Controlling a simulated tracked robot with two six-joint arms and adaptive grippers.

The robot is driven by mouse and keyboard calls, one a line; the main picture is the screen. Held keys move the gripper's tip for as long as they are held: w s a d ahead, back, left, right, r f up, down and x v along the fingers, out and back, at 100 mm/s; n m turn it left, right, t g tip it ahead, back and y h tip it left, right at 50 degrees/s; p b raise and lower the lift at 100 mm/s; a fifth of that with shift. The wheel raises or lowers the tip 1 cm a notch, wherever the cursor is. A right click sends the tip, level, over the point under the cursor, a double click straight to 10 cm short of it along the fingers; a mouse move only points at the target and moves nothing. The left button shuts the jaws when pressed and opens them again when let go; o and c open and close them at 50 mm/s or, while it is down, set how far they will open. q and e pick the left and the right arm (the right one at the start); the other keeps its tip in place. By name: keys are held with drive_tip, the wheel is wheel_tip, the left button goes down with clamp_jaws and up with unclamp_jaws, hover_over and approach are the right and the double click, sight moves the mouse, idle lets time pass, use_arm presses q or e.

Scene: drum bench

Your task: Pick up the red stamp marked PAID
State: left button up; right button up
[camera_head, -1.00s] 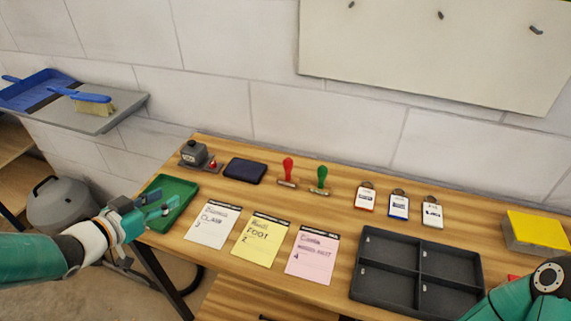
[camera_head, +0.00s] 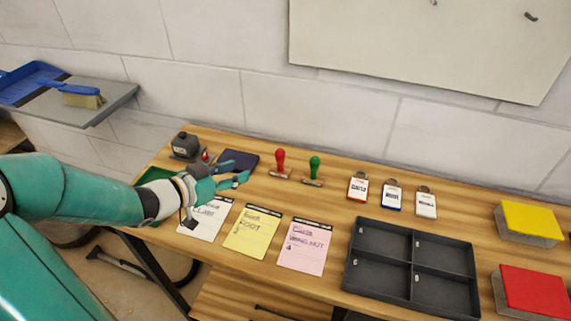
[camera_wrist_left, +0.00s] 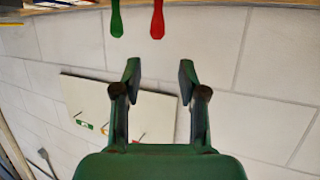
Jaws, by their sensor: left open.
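The red stamp (camera_head: 280,163) stands upright at the back of the wooden bench. Its marking is too small to read. The green stamp (camera_head: 314,171) stands just to its right. My left gripper (camera_head: 232,173) is open and empty, to the left of the red stamp and apart from it, above the bench by the dark pad. In the left wrist view, the red handle (camera_wrist_left: 157,18) and the green handle (camera_wrist_left: 117,18) show at the top, beyond the open fingers (camera_wrist_left: 159,72). My right gripper is out of view.
The dark blue pad (camera_head: 239,160) and grey stamping device (camera_head: 186,145) are behind my left gripper. Three paper cards, with the yellow one (camera_head: 252,231) in the middle, lie in front. Key tags (camera_head: 392,199) and a divided dark tray (camera_head: 411,232) are to the right.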

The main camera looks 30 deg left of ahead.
sight(277, 158)
use_arm(q)
drive_tip(key=o, duration=0.3)
drive_tip(key=shift+s, duration=0.15)
drive_tip(key=shift+o, duration=0.2)
drive_tip(key=x, duration=1.1)
drive_tip(key=shift+w+d+f, duration=0.1)
drive_tip(key=shift+w+d, duration=0.05)
drive_tip(key=shift+w, duration=0.1)
drive_tip(key=shift+w+d, duration=0.15)
drive_tip(key=shift+w, duration=0.35)
drive_tip(key=shift+p+x, duration=0.8)
drive_tip(key=shift+x, duration=1.35)
